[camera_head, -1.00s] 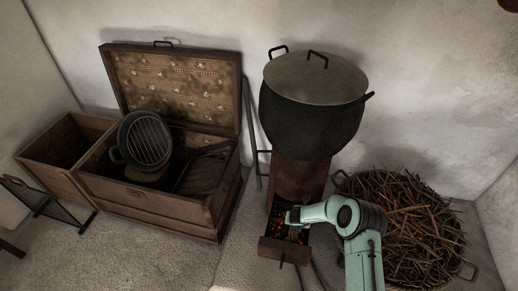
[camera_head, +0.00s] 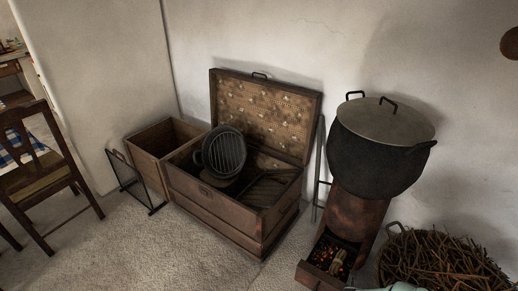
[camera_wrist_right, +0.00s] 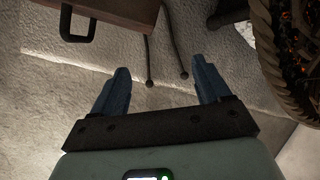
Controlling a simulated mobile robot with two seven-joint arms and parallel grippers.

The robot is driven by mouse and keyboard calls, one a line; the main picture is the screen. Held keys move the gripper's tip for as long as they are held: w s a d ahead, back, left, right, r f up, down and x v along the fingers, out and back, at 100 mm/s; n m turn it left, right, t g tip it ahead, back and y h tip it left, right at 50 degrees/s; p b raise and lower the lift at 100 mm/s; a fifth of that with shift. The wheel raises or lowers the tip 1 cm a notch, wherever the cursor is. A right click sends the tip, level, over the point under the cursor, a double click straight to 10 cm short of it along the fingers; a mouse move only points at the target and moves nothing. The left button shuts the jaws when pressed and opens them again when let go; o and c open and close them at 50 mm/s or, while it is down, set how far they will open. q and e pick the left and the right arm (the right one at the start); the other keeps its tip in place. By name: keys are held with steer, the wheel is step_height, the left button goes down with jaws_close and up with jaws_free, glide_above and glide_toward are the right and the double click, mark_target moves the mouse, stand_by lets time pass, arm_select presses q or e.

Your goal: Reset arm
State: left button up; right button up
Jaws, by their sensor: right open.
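My right gripper (camera_wrist_right: 160,74) is open and empty in the right wrist view, its two dark blue fingers apart over the pale rough floor. A drawer front with a black handle (camera_wrist_right: 105,10) is at that view's top left, apart from the fingers. Only a small pale green piece of my right arm (camera_head: 402,287) shows at the bottom edge of the head view. My left gripper is not in view.
A rusty stove (camera_head: 354,218) carries a lidded black pot (camera_head: 375,150); its open ember drawer (camera_head: 313,276) juts forward. A stick basket (camera_head: 440,265) stands right. An open chest (camera_head: 225,215), wooden box (camera_head: 160,150) and chair (camera_head: 40,180) are left. Front-left floor is clear.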

steer(key=s+a+n+g+y, duration=0.1)
steer(key=s+a+n+y, duration=0.2)
steer(key=s+a+n, duration=1)
steer(key=s+a+n+g+y, duration=0.15)
steer(key=s+a+n, duration=0.55)
steer(key=n, duration=1.2)
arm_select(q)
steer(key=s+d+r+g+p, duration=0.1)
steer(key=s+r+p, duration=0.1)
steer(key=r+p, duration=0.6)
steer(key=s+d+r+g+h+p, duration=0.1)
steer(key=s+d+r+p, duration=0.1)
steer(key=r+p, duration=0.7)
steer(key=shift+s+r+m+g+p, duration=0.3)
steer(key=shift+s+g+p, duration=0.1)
arm_select(e)
steer(key=s+a+r+n+g+y, duration=0.1)
steer(key=s+a+r, duration=0.1)
steer(key=r, duration=0.6)
steer(key=s+a+r+n+g+y, duration=0.1)
steer(key=s+a+r, duration=0.1)
steer(key=s+r, duration=0.3)
step_height(320, 180, up, 4)
steer(key=shift+r, duration=0.15)
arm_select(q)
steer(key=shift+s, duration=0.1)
arm_select(e)
steer(key=shift+d, duration=0.1)
